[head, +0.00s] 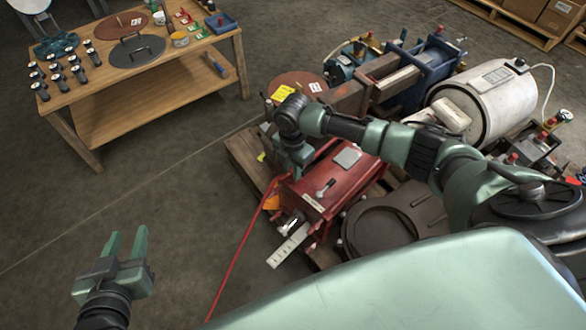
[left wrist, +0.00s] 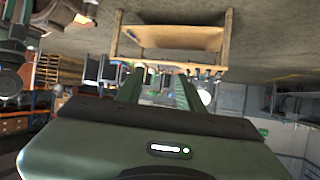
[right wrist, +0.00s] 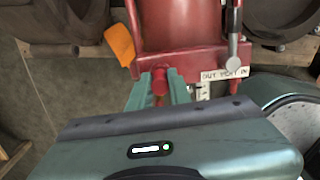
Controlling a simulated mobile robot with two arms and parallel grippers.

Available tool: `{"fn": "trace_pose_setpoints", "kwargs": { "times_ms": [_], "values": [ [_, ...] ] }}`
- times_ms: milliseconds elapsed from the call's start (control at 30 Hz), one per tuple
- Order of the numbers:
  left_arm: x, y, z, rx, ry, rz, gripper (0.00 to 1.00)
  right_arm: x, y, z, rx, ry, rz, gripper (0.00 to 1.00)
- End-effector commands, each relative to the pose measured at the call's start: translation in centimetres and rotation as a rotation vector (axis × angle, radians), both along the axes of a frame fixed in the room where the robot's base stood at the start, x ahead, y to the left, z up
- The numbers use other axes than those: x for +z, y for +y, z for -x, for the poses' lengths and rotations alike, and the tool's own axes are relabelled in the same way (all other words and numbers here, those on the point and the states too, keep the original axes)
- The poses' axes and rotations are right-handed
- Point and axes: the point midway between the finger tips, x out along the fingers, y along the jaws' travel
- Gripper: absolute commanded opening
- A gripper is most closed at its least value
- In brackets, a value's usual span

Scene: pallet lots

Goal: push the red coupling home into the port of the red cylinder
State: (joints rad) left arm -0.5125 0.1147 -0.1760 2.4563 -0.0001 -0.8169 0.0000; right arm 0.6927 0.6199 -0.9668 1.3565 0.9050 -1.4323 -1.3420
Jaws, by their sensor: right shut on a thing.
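The red cylinder (head: 335,185) is a boxy red unit lying on the pallet, and its end flange shows in the right wrist view (right wrist: 190,55). My right gripper (right wrist: 160,86) is shut on the red coupling (right wrist: 159,80), which points at the flange. The coupling's front end is close to or against the flange; I cannot tell how deep it sits in the port, which is hidden behind it. In the head view my right gripper (head: 292,158) is beside the cylinder's left side, its fingertips hidden. My left gripper (head: 126,243) is open and empty above the floor.
A red hose (head: 243,250) runs from the cylinder to the floor. An orange tag (right wrist: 120,44) hangs left of the coupling, and a label plate (right wrist: 225,73) is right. A white tank (head: 485,100) and blue machine (head: 425,70) crowd the pallet. A wooden table (head: 150,95) stands at back left.

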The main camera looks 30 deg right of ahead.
Motion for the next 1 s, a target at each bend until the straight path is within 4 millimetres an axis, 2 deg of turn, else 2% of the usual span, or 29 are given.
{"fn": "trace_pose_setpoints", "kwargs": {
  "times_ms": [167,200,300,700,867,1000],
  "values": [
    [0.4,-0.1,-0.3,-0.001,-0.023,0.004,0.37,-0.3,0.0,0.0,0.000,0.000,0.000,0.00],
    [0.5,-0.1,-0.4,-0.002,-0.026,0.005,0.37,-0.3,0.0,0.0,0.000,0.000,0.000,0.22],
    [0.5,-0.1,-0.4,-0.002,-0.028,0.006,0.37,-0.3,0.0,0.0,0.000,0.000,0.000,0.44],
    [0.4,-0.1,-0.3,-0.001,-0.014,0.002,0.37,0.1,0.0,0.0,0.000,-0.001,0.000,0.44],
    [-1.6,0.7,1.4,0.010,0.114,-0.027,0.37,1.6,0.0,0.0,0.001,-0.001,0.001,0.44],
    [-3.7,1.7,3.7,0.021,0.263,-0.061,0.37,3.4,0.0,0.0,0.001,-0.002,-0.001,0.44]
  ]
}}
